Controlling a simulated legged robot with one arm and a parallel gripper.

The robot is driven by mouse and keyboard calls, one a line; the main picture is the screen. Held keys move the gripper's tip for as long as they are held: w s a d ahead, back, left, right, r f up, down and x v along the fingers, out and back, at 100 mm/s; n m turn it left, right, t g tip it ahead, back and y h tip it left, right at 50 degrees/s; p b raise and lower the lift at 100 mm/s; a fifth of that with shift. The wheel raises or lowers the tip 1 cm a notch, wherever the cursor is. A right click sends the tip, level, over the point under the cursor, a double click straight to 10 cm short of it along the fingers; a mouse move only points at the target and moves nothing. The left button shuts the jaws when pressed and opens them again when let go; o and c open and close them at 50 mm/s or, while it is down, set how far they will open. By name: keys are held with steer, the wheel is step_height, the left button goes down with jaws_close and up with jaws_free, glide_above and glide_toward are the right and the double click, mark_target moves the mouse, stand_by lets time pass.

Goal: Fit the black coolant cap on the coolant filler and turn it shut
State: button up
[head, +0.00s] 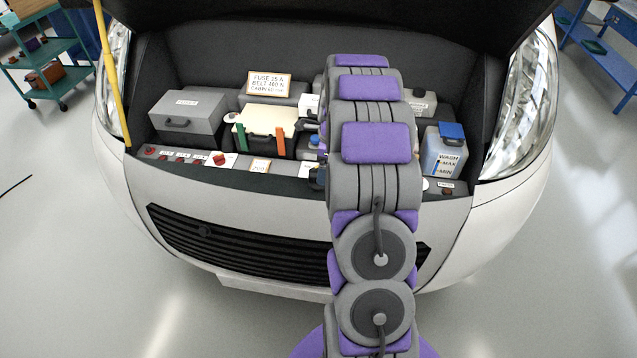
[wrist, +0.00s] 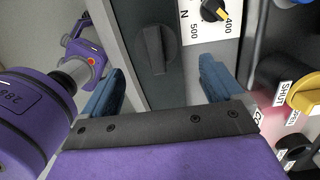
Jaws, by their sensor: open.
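My gripper (wrist: 162,80) is open in the wrist view, its two blue fingers apart. A dark winged knob (wrist: 155,50) on a dark grey surface shows between and beyond the fingers; neither finger visibly touches it. It may be the black coolant cap, but I cannot tell for sure. A pinkish, partly hidden area (wrist: 270,130) lies right of the fingers; I cannot tell whether it is the coolant tank. The coolant filler is not clearly visible. In the head view my arm covers the middle of the engine bay and hides my gripper.
A dial panel (wrist: 212,28) and a yellow knob beside a SHUT label (wrist: 302,95) are close right of the fingers. The washer bottle (head: 443,155) stands right of my arm. A grey box (head: 187,114) and a cream-topped box (head: 266,122) stand left. The bumper ledge (head: 290,183) runs in front.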

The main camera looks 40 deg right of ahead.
steer(key=shift+w+f, duration=0.1)
steer(key=shift+f, duration=0.25)
steer(key=f, duration=0.1)
steer(key=a+f+b, duration=0.1)
steer(key=w+f, duration=0.1)
steer(key=f, duration=0.1)
steer(key=shift+a, duration=0.4)
steer(key=shift+d, duration=0.1)
steer(key=shift+d+f, duration=0.1)
steer(key=shift+d, duration=0.2)
steer(key=c, duration=0.5)
steer(key=shift+a, duration=0.25)
steer(key=c, duration=0.6)
